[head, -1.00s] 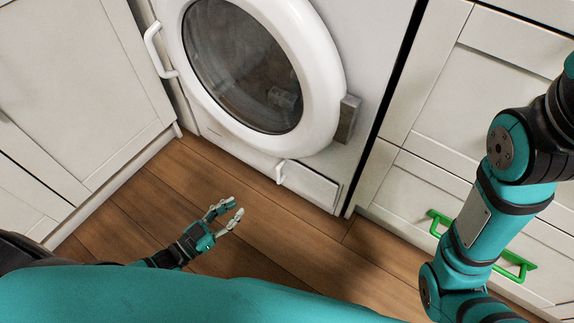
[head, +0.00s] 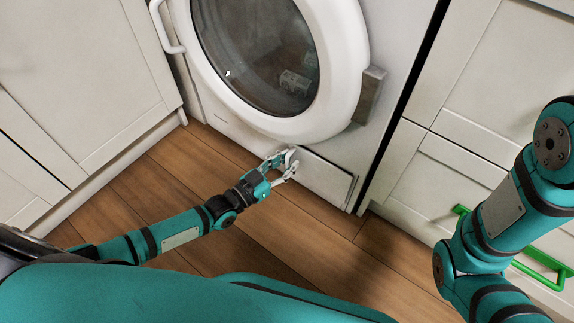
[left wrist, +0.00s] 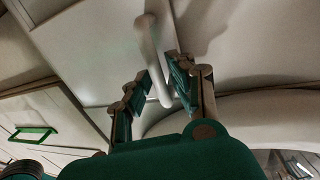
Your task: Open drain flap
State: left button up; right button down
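The drain flap (head: 328,181) is a white rectangular panel low on the front of the dryer (head: 350,40), at its right side. It looks closed. Its small white bar handle is mostly hidden by my left gripper in the head view; in the left wrist view the handle (left wrist: 152,50) stands out from the panel. My left gripper (head: 290,163) is at the flap's left end. In the left wrist view, its fingers (left wrist: 158,78) are apart with the handle between them. The right finger is close to the handle, and a gap shows on the left. My right gripper is out of view.
The dryer's round door (head: 345,75) is above the flap. White cabinets stand left (head: 75,80) and right (head: 470,80); a drawer at right has a green handle (head: 540,270). Wooden floor (head: 310,240) lies clear in front. My right arm is at the right.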

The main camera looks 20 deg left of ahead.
pick_arm(q)
jog(key=shift+w, duration=0.1)
grip_shut()
dwell(0.5)
